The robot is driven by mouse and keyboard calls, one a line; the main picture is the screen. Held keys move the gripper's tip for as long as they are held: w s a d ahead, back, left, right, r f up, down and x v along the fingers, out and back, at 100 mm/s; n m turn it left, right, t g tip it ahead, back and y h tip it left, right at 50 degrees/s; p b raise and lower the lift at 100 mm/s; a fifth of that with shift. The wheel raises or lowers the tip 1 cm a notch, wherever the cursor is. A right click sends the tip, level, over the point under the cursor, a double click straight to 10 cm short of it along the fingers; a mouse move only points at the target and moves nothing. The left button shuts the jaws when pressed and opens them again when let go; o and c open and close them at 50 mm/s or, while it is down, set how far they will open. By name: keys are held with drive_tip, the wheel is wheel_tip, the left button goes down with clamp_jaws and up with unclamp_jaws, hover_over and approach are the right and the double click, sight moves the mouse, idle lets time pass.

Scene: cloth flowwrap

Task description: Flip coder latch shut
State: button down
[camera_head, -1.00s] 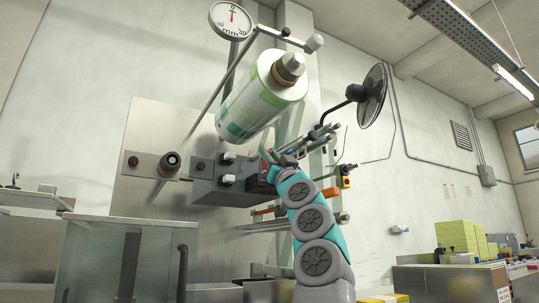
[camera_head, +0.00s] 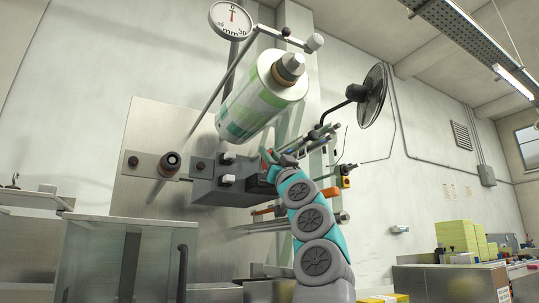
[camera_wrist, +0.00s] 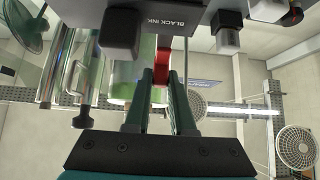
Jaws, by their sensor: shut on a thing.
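The coder is a grey box (camera_head: 218,190) on the steel back panel, with small white and dark parts on its front. In the wrist view its dark underside carries the label "BLACK INK" (camera_wrist: 176,23). A red latch (camera_wrist: 163,52) sticks out from the box, between my fingertips. My gripper (camera_wrist: 163,74) is shut on this red latch. In the head view my gripper (camera_head: 270,160) is at the right end of the box, largely hidden by my teal and grey arm. Whether the latch is fully closed cannot be told.
A large white and green film roll (camera_head: 255,105) hangs just above my gripper. A dial gauge (camera_head: 230,20), a black fan (camera_head: 370,95) and rods surround it. A glass-sided cabinet (camera_head: 105,262) stands at lower left. Open air lies to the right of my arm.

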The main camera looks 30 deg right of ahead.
wheel_tip(320, 180, down, 3)
drive_tip(key=b, duration=0.2)
drive_tip(key=shift+b, duration=0.35)
drive_tip(key=c, duration=0.8)
unclamp_jaws()
drive_tip(key=shift+o, duration=0.2)
